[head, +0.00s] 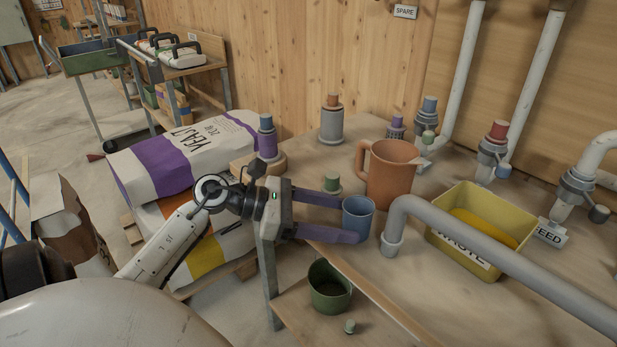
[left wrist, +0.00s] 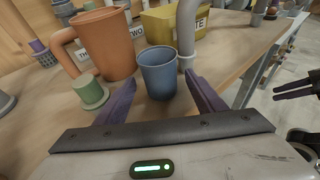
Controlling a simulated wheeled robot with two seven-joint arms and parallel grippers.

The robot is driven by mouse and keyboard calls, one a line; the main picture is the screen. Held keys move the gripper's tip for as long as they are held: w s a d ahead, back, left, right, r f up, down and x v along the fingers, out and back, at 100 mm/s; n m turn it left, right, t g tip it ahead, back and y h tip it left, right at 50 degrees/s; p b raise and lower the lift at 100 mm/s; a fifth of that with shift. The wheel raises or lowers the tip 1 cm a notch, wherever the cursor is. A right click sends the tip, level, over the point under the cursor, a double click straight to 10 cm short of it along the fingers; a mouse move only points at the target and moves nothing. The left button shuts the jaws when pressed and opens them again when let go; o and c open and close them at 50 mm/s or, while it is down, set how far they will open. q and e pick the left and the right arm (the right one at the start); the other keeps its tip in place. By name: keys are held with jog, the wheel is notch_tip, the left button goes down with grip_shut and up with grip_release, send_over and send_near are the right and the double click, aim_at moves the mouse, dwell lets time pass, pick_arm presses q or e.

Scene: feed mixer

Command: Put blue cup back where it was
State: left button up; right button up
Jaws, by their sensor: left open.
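The blue cup (head: 358,217) stands upright on the workbench, between the orange jug and the grey pipe end. It also shows in the left wrist view (left wrist: 159,75). My left gripper (head: 350,221) is open, with its purple fingers pointing at the cup. In the left wrist view the fingers (left wrist: 163,88) lie to either side of the cup's near side; I cannot tell whether they touch it. Another dark gripper, seemingly my right one (left wrist: 293,89), shows at the right edge of the left wrist view; its opening is unclear.
The orange jug (head: 391,172) stands behind the cup. The grey pipe (head: 470,246) runs right of the cup, before a yellow waste bin (head: 463,197). A green bucket (head: 329,288) sits on the lower shelf.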

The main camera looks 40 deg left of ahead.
pick_arm(q)
jog(key=b+v, duration=0.1)
jog(key=v, duration=0.7)
jog(key=shift+s+a+r, duration=0.1)
jog(key=shift+a, duration=0.05)
